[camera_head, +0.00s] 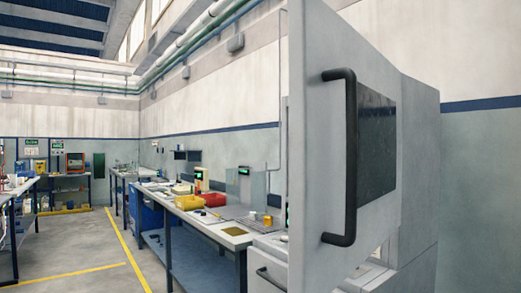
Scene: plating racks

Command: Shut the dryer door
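The dryer door (309,150) stands open in the right half of the head view, a pale grey panel swung out toward me. It carries a black vertical bar handle (351,157) and a dark window (376,140). The dryer body (420,175) is the grey cabinet behind and to the right of the door. The door hides most of its front and opening. Neither of my grippers shows in this view.
A long workbench (212,226) with yellow and red trays (189,202) runs along the wall left of the door. Another table (14,192) stands at the far left. The grey floor (85,250) with yellow lines is clear between them.

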